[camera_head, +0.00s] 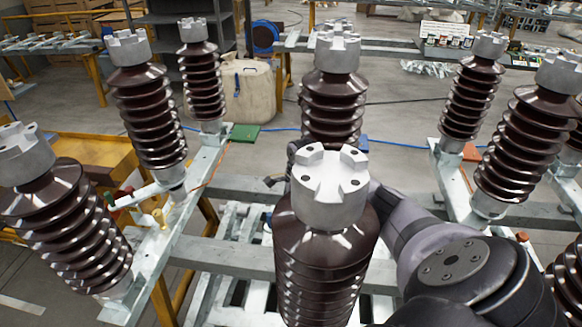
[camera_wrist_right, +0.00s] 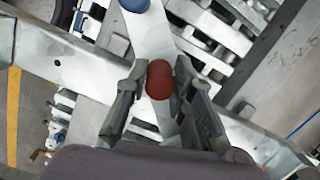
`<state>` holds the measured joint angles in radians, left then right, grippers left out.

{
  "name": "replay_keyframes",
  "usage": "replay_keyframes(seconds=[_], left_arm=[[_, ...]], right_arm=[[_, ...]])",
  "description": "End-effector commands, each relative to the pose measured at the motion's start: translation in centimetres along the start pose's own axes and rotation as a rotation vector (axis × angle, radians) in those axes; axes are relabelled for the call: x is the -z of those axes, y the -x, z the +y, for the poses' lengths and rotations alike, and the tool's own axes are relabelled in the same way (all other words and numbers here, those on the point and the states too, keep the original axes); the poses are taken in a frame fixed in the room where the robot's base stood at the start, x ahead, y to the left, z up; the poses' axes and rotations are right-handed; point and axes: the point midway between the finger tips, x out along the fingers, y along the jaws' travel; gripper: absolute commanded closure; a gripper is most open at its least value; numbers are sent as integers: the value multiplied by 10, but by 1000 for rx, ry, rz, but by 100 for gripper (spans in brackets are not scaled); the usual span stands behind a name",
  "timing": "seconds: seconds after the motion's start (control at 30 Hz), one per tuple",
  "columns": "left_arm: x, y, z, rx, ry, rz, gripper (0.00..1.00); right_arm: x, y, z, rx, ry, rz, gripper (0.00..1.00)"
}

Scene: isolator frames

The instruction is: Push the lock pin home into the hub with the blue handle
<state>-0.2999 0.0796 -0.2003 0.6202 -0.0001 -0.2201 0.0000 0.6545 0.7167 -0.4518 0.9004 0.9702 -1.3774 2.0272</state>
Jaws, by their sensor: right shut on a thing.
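In the right wrist view my right gripper (camera_wrist_right: 160,92) is shut on a round red knob (camera_wrist_right: 159,79), which lies between its two dark fingers. A blue round end (camera_wrist_right: 135,4), which looks like a handle, shows just beyond the fingers at the top edge, over a pale metal bar (camera_wrist_right: 152,38). Whether a pin or hub lies under the red knob is hidden. In the head view my right arm comes in from the lower right and passes behind the front brown insulator, which hides most of the gripper. My left gripper is not in view.
The front insulator (camera_head: 325,250) stands close before my right arm. More tall ribbed insulators stand on both sides on grey steel beams (camera_head: 190,205). A green plate (camera_head: 245,133) lies behind, and a beige sack (camera_head: 247,92) stands on the floor. Floor beyond is partly clear.

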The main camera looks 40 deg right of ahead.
Motion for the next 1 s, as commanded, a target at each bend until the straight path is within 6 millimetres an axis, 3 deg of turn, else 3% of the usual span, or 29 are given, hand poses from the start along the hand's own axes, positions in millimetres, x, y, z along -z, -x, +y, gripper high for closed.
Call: replay_keyframes(seconds=[0.03,0.07,0.37,0.73,1.0], left_arm=[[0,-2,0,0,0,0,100],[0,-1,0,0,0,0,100],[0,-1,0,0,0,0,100],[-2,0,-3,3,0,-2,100],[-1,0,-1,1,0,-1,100]], right_arm=[[5,-7,4,-12,-1,15,100],[5,-6,4,-12,-1,15,76],[2,-4,3,-8,0,7,55],[0,0,1,-4,1,2,54],[4,36,1,-1,1,1,54]])
